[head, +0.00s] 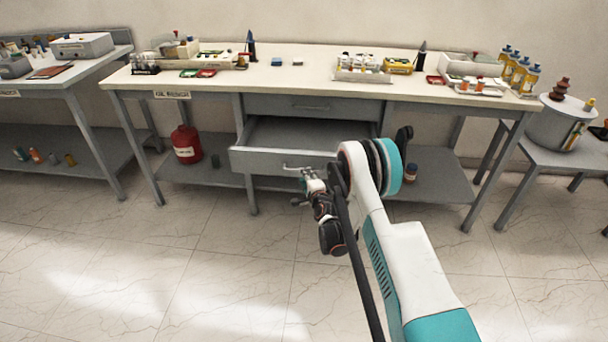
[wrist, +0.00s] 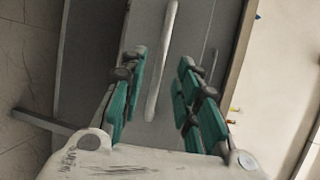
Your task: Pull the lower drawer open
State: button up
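The lower drawer (head: 262,162) of the middle workbench is pulled out, and its empty-looking inside shows below the shut upper drawer (head: 325,107). The lower drawer's bar handle (head: 292,167) is on its grey front; in the wrist view the handle (wrist: 161,60) runs up between my fingers. My gripper (head: 306,176) is at the drawer front, by the right end of the handle. In the wrist view my gripper (wrist: 160,62) is open, with its green-padded fingers apart on either side of the handle and a visible gap to each. My arm hides the right part of the drawer front.
The workbench top (head: 220,75) holds boxes, bottles and small parts. A red canister (head: 186,146) stands on the lower shelf, left of the drawer. A grey pot (head: 556,124) stands on a side table at right. The tiled floor before the drawer is clear apart from my arm.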

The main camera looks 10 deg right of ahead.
jog(key=shift+v, duration=1.65)
jog(key=s+a+r+n+g, duration=0.1)
jog(key=s+r+n+g, duration=0.2)
jog(key=r, duration=0.9)
jog(key=s+a+r+n, duration=0.15)
jog(key=r+n, duration=0.25)
jog(key=r, duration=0.8)
jog(key=s+r+n+g, duration=0.1)
jog(key=s+r+n, duration=0.2)
jog(key=s+r, duration=0.5)
jog(key=s+r+n+g, duration=0.1)
jog(key=s+r+n, duration=0.1)
jog(key=s, duration=0.8)
jog(key=s+r+n+g, duration=0.1)
jog(key=s+r+n, duration=0.15)
jog(key=s, duration=0.65)
jog(key=s+d+f+n+g, duration=0.1)
jog(key=s, duration=0.8)
jog(key=s+d+f+n+g+h, duration=0.1)
jog(key=s+f+n, duration=0.1)
jog(key=s, duration=0.7)
jog(key=shift+s+d+g, duration=0.25)
jog(key=shift+s+g, duration=0.05)
jog(key=shift+g, duration=0.1)
